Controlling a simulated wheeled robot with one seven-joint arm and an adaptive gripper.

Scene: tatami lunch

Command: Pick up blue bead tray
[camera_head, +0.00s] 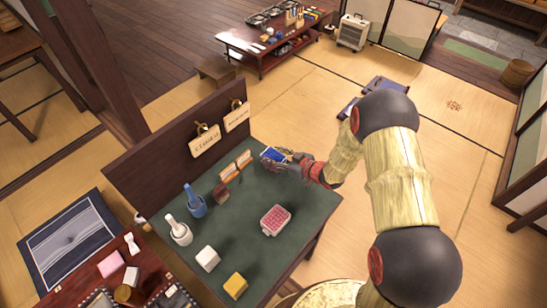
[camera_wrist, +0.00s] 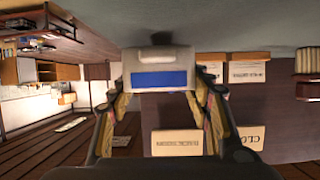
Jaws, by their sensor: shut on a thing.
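The blue bead tray (camera_head: 272,154), a small pale tray with a blue face, is at the far right corner of the green-topped table (camera_head: 255,247) in the head view. My gripper (camera_head: 289,160) reaches it from the right and is shut on it. In the wrist view the tray (camera_wrist: 158,60) shows a blue rectangle on a pale body, between the two fingers of my gripper (camera_wrist: 160,86). The fingers touch its sides. I cannot tell from the head view whether it is clear of the tabletop.
A pink bead tray (camera_head: 275,220) lies mid-table. A white mortar (camera_head: 181,236), a blue mortar (camera_head: 196,209), a brown block (camera_head: 221,193), a white block (camera_head: 207,258) and a yellow block (camera_head: 235,285) stand nearby. A dark upright board (camera_head: 160,165) with hanging signs borders the table's back.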

